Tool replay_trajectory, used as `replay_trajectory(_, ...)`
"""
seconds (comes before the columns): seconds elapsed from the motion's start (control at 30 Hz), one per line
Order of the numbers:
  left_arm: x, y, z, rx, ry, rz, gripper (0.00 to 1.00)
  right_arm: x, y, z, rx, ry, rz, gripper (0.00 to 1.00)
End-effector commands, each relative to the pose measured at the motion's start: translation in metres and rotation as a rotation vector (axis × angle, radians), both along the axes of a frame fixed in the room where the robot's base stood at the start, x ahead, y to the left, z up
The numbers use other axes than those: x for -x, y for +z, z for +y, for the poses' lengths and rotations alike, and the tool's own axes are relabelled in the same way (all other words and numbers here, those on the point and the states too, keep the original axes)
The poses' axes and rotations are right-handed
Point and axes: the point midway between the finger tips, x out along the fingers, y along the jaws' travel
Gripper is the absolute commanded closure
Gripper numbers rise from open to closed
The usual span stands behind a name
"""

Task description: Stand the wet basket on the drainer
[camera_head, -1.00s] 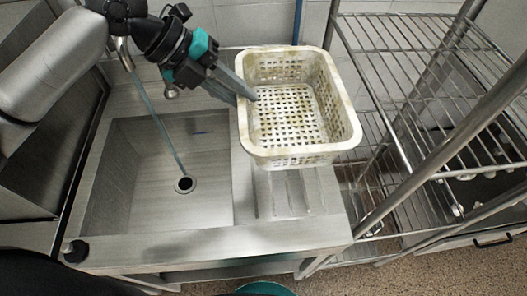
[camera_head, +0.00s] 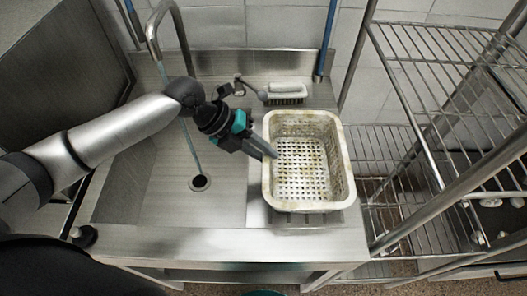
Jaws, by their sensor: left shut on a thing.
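The white perforated basket (camera_head: 342,181) is upright over the drainer (camera_head: 291,219), the ribbed steel area right of the sink. The basket hides most of the drainer, and I cannot tell whether it rests on it or hangs just above. Brownish stains show on its walls and floor. My left gripper (camera_head: 265,150) is shut on the basket's left wall, its fingers reaching over the rim. My right gripper is not in view.
The sink basin (camera_head: 150,190) with a drain and running tap (camera_head: 166,20) lies left. A brush (camera_head: 285,94) lies behind the basket. A wire shelf rack (camera_head: 440,100) stands close on the right. The counter's front strip is clear.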

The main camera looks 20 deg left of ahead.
Motion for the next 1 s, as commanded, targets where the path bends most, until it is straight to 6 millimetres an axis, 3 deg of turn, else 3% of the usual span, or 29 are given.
replay_trajectory(0.17, -0.001, 0.000, 0.000, 0.001, 0.000, -0.002, 1.00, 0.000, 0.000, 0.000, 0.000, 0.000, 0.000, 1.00)
replay_trajectory(0.2, 0.000, 0.000, 0.000, -0.001, 0.000, 0.000, 0.75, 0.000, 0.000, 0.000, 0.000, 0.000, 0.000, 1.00)
replay_trajectory(0.47, 0.000, 0.000, 0.000, 0.000, 0.000, 0.000, 0.47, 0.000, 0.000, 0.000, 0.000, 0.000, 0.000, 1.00)
replay_trajectory(0.77, 0.000, 0.003, 0.002, 0.000, 0.001, -0.001, 0.47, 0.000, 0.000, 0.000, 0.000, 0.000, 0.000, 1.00)
replay_trajectory(1.0, 0.006, 0.030, 0.025, -0.004, 0.003, -0.002, 0.47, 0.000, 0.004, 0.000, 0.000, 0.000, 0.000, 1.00)
